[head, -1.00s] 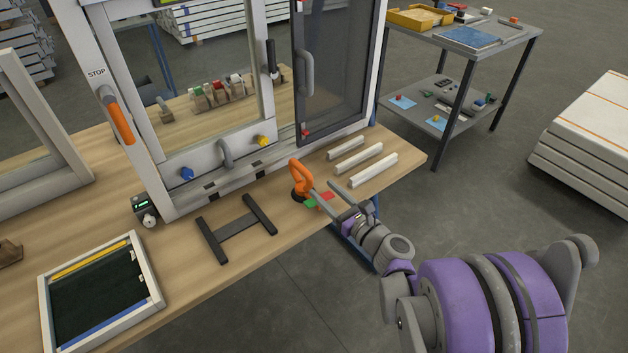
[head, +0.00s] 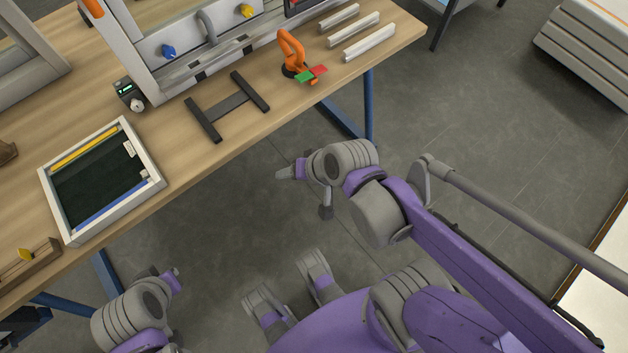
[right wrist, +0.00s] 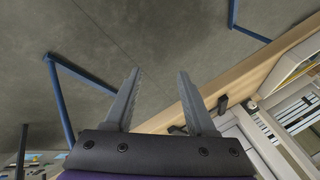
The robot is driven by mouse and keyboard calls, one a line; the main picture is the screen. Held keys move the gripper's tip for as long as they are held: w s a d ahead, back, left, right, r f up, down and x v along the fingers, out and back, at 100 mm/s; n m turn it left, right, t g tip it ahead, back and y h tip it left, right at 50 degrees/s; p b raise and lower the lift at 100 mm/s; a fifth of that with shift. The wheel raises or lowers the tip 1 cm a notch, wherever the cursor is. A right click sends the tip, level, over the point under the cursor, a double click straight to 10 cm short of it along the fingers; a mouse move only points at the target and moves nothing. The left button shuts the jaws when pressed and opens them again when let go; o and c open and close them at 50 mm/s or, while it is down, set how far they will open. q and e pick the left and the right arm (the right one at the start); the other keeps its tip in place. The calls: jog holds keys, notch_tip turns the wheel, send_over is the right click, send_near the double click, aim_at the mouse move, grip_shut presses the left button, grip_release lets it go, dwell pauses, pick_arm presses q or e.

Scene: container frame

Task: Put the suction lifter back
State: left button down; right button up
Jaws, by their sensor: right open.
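The suction lifter (head: 291,52) has an orange looped handle and a dark round base. It stands upright on the wooden workbench (head: 270,135) near its front edge, beside a green patch (head: 304,77) and a red patch (head: 319,71). My right gripper (head: 303,195) is off the bench, over the floor and apart from the lifter. In the right wrist view its two fingers (right wrist: 160,72) are spread with nothing between them. My left gripper (head: 176,274) shows at the lower left, clear of the bench; its jaw state is unclear.
A dark H-shaped rack (head: 228,104) lies left of the lifter, and white bars (head: 369,43) lie to its right. A framed tray (head: 153,185) and a small dark device (head: 130,93) are further left. The window frame (head: 185,70) stands behind. Floor in front is free.

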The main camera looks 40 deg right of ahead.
jog(key=s+n+h, duration=0.1)
jog(key=n, duration=0.1)
jog(key=s+d+n, duration=0.1)
jog(key=s+n, duration=0.1)
jog(key=s+d+n+g+h, duration=0.1)
jog(key=n, duration=0.1)
jog(key=shift+s+d+h, duration=0.2)
jog(key=shift+h, duration=0.1)
notch_tip(320, 180, up, 12)
jog(key=w+p, duration=0.1)
jog(key=p, duration=0.9)
jog(key=shift+w+f+t+p, duration=0.15)
jog(key=shift+w+t+p, duration=0.15)
jog(key=shift+p, duration=0.1)
